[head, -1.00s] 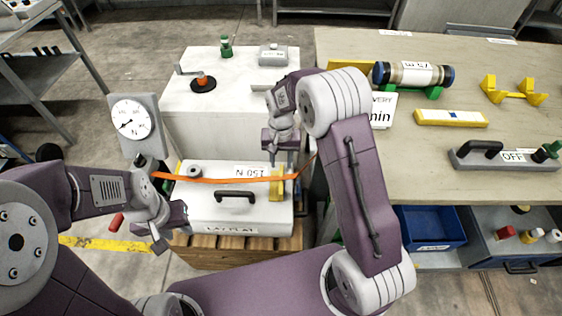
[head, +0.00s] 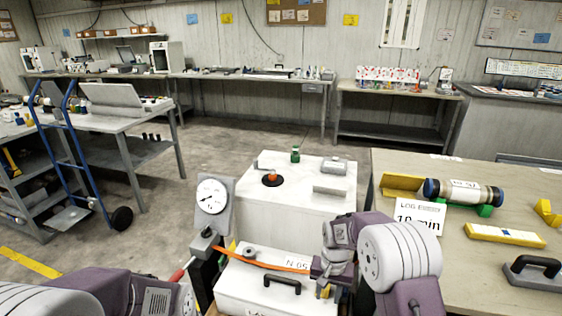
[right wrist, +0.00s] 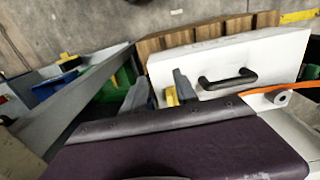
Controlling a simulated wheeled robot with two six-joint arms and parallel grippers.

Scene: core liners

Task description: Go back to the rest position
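My right gripper (head: 325,284) hangs over the right side of a white lidded box (head: 255,268) with a black handle (head: 283,284). In the right wrist view its two grey fingers (right wrist: 161,90) stand apart with nothing held between them. A yellow piece on the box's side shows beyond them. My left arm comes in at the lower left, but its gripper is below the picture edge. An orange strap (head: 262,261) runs across the box top towards my right gripper. It also shows in the right wrist view (right wrist: 275,91).
A dial gauge (head: 212,196) stands at the box's left. Behind it is a white block (head: 300,205) with small fixtures. The wooden table (head: 400,255) at the right holds a core cylinder (head: 463,192), a sign (head: 418,216) and yellow pieces. A blue hand truck (head: 75,150) stands at the left.

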